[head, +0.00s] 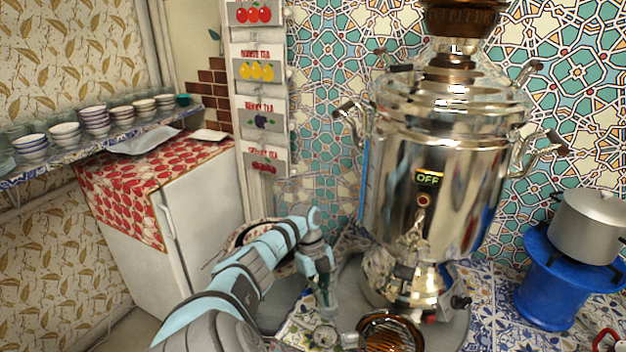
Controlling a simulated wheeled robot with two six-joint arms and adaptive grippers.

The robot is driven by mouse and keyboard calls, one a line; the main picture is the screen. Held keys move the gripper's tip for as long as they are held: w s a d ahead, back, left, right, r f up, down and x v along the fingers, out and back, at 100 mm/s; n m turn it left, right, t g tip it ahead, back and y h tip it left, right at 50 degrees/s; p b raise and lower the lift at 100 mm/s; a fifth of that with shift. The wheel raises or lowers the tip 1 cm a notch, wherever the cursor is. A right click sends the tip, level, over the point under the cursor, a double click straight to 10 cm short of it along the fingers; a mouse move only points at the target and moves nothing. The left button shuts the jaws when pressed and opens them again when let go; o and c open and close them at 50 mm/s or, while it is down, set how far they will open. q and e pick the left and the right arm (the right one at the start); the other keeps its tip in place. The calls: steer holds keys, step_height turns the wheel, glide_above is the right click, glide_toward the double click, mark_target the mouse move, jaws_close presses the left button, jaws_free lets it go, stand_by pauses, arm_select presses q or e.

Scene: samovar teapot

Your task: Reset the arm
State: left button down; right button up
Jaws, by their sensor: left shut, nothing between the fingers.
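My left arm comes in from the bottom left, and my left gripper (325,302) points down beside the samovar's base. It is shut and empty, and its fingertips are small and hard to make out. The large shiny samovar (398,165) stands right of the gripper, with an "OFF" display and a tap low on its front. A brown glass vessel (462,18) sits on top of it, cut off by the upper edge. My right gripper is out of view.
A brown ribbed round object (392,332) is at the bottom edge below the tap. A pot (590,228) stands on a blue burner (550,285) at right. A white fridge (205,205) and a shelf of bowls (95,120) are at left. A tea-box rack (260,90) hangs behind.

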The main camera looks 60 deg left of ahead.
arm_select(q)
steer(key=d+v, duration=0.1)
steer(key=v, duration=0.9)
steer(key=shift+d+r+b, duration=0.3)
steer(key=shift+d, duration=0.05)
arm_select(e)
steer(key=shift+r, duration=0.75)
arm_select(q)
steer(key=shift+w, duration=0.1)
